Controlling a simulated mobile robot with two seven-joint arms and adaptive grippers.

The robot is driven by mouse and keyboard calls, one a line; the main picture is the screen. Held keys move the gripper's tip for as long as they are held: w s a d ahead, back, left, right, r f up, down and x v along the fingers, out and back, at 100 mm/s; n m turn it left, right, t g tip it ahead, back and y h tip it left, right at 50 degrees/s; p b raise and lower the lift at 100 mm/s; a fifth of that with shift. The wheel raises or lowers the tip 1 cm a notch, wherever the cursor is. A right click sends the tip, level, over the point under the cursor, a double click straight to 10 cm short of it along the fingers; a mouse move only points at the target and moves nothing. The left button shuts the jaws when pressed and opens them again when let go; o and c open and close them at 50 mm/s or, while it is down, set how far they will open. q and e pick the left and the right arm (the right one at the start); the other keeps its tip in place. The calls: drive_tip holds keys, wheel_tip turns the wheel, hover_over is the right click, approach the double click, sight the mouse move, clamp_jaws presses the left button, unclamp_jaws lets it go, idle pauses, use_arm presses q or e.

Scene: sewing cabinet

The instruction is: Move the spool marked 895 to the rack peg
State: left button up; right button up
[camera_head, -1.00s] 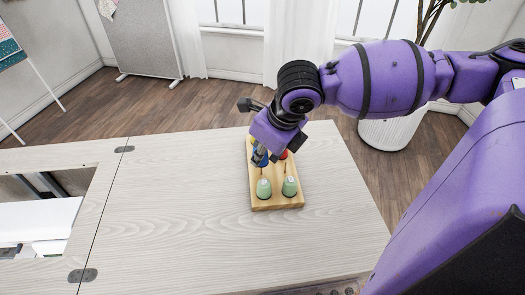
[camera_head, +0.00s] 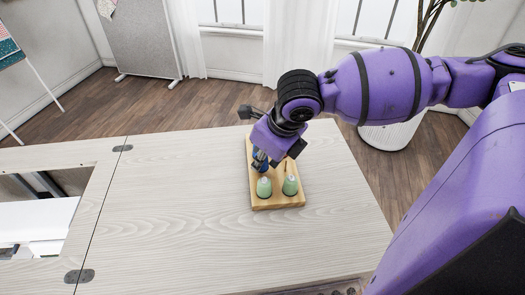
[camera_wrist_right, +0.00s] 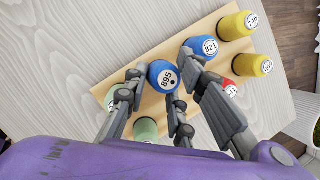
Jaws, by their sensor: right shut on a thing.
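The blue spool marked 895 (camera_wrist_right: 164,77) is between the fingers of my right gripper (camera_wrist_right: 160,95) in the wrist view, its label facing the camera. In the head view my right gripper (camera_head: 265,158) reaches down over the wooden rack (camera_head: 262,204), shut on this spool just behind the left green spool. A thin bare peg (camera_head: 287,169) shows behind the right green spool. Whether the held spool is around a peg or just above one is hidden by the fingers. My left gripper is in neither view.
Also on the rack are green spools (camera_head: 290,186), a blue spool marked 821 (camera_wrist_right: 206,46), a red spool (camera_wrist_right: 230,88) and yellow spools marked 746 (camera_wrist_right: 236,26) and 609 (camera_wrist_right: 254,65). The table (camera_head: 175,210) left of the rack is clear.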

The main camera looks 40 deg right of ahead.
drive_tip(key=shift+f, duration=0.25)
drive_tip(key=o, duration=1)
drive_tip(key=v, duration=1.2)
